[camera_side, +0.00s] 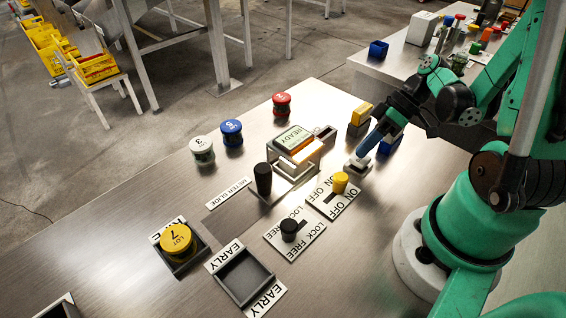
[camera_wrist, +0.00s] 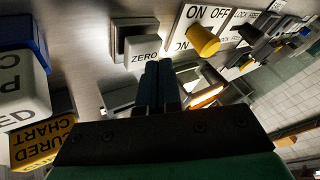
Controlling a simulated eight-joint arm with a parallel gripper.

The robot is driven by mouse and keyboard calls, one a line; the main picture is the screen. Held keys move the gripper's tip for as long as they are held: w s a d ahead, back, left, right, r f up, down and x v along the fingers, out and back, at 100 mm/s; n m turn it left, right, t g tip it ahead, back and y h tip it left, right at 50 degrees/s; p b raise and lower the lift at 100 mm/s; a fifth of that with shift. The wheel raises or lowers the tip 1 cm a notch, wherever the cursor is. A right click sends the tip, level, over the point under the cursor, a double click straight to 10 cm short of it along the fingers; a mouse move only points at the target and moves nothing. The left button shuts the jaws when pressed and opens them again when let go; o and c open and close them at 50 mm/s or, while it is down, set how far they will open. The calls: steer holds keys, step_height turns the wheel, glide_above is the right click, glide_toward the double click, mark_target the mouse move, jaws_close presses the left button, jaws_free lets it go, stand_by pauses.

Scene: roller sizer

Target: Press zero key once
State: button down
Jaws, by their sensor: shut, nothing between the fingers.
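The zero key (camera_wrist: 146,50) is a pale block marked ZERO on a dark base, seen in the wrist view just beyond my fingertips. In the side view the key (camera_side: 356,166) is a small light block near the yellow knob. My gripper (camera_side: 361,156) is shut and empty, its blue fingers pointing down at the key from the upper right. In the wrist view my gripper (camera_wrist: 157,68) overlaps the key's lower right edge. I cannot tell whether the tips touch it. The display box (camera_side: 293,138) reads READY.
A yellow ON/OFF knob (camera_side: 340,182) stands close beside the key. A black LOCK/FREE knob (camera_side: 289,230) and a black slide handle (camera_side: 263,178) stand further left. Yellow and blue blocks (camera_side: 361,114) are just behind.

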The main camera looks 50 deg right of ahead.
steer(key=shift+r, duration=0.2)
steer(key=shift+r, duration=0.25)
stand_by(0.4)
steer(key=shift+r, duration=2.5)
steer(key=shift+w+a+h, duration=0.2)
steer(key=shift+a+h, duration=0.1)
steer(key=w+a+r+m+t+h, duration=0.1)
steer(key=w+a+h, duration=0.1)
steer(key=w+a+r+m+t+h, duration=0.1)
steer(key=a+r+m+t+h, duration=0.1)
steer(key=a, duration=0.1)
steer(key=w+a+r+m+t+h, duration=0.1)
steer(key=w+a+h, duration=0.1)
steer(key=shift+w+a+r, duration=0.15)
steer(key=shift+w+r, duration=0.15)
steer(key=shift+r, duration=0.05)
